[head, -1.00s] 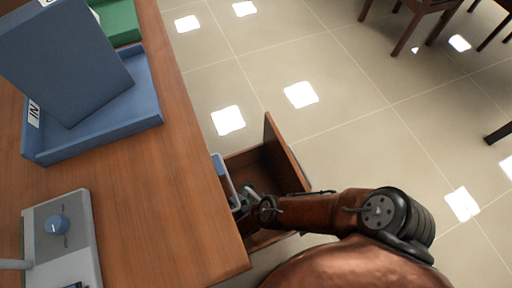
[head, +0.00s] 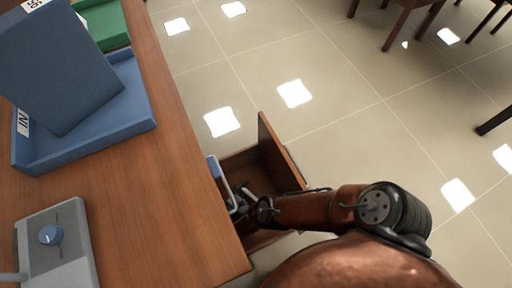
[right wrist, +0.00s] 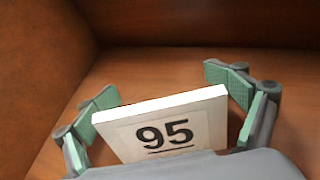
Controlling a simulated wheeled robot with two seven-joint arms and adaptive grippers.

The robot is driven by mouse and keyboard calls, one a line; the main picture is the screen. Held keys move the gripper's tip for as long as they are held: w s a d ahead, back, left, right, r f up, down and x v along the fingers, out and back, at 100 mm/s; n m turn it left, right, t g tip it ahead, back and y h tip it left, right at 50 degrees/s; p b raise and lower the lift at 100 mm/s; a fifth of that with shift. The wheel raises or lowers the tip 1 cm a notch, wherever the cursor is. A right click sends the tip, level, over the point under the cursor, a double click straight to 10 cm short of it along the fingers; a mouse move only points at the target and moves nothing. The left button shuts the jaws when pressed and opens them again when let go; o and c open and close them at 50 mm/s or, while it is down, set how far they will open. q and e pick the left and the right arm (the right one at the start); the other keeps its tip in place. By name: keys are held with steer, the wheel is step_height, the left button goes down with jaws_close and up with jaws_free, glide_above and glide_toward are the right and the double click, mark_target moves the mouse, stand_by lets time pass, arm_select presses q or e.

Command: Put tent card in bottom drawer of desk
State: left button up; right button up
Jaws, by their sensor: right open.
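In the head view the open drawer (head: 268,163) sticks out from the right side of the desk (head: 150,205). My right gripper (head: 243,197) is low inside it, beside the desk edge. The card cannot be made out in the head view. My left gripper is out of view.
A blue tray (head: 85,145) holding a blue upright binder (head: 62,68) lies on the desk, with a green tray (head: 103,26) behind it. A grey device with a blue knob (head: 51,235) sits at lower left. The tiled floor (head: 330,150) right of the drawer is clear.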

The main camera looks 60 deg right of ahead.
mark_target(248, 197)
steer(key=shift+r, duration=0.15)
steer(key=v, duration=0.7)
steer(key=shift+a+p, duration=0.2)
steer(key=shift+p, duration=0.1)
